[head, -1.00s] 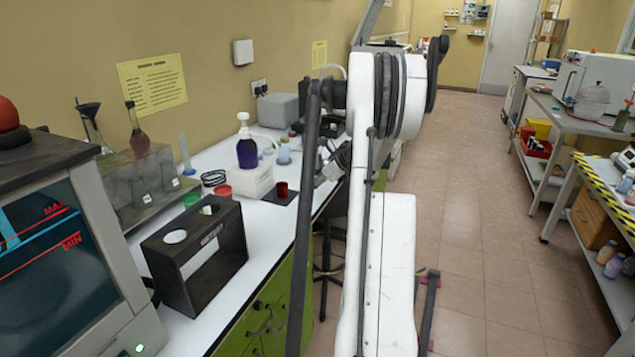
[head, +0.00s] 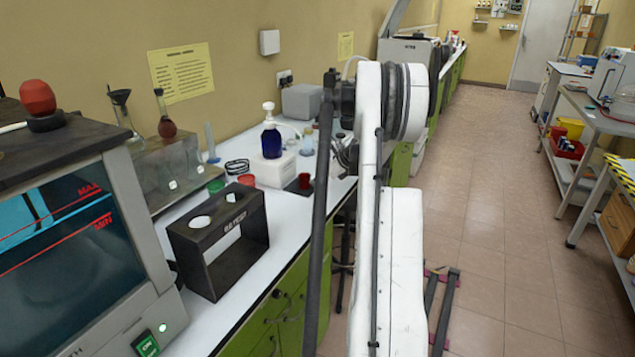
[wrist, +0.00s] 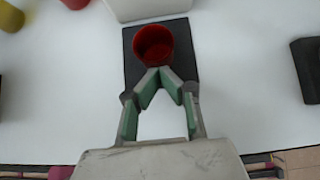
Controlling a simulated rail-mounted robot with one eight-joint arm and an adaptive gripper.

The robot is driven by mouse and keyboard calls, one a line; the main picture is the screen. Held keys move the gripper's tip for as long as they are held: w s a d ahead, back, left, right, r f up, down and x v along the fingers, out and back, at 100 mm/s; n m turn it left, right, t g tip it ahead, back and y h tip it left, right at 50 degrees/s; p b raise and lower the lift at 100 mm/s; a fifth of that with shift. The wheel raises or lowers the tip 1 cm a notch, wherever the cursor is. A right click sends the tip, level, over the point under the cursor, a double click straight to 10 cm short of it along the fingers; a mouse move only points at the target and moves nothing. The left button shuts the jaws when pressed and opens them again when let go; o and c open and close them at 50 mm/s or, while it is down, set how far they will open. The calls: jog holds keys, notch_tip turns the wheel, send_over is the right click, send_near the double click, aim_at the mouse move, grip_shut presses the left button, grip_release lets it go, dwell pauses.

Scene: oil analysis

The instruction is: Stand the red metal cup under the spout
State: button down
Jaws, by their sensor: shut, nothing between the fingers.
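The red metal cup (head: 304,182) stands on a small dark mat (head: 292,188) on the white bench in the head view. In the wrist view the red cup (wrist: 153,44) is seen from above, open side up, on the dark mat (wrist: 145,84). My gripper (wrist: 159,74) is shut and empty, its green-padded fingers' tips meeting just beside the cup's near side; I cannot tell whether they touch it. A blue bottle with a white pump top (head: 271,138) stands on a white box behind the cup. I cannot make out a spout directly over the cup.
A black rack with round holes (head: 210,250) stands nearer on the bench. A dark block (wrist: 308,68) lies right of the mat in the wrist view.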

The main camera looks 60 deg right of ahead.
jog(key=shift+w+a+b, duration=0.15)
jog(key=shift+w+b, duration=0.3)
jog(key=shift+w, duration=0.7)
jog(key=shift+s, duration=0.1)
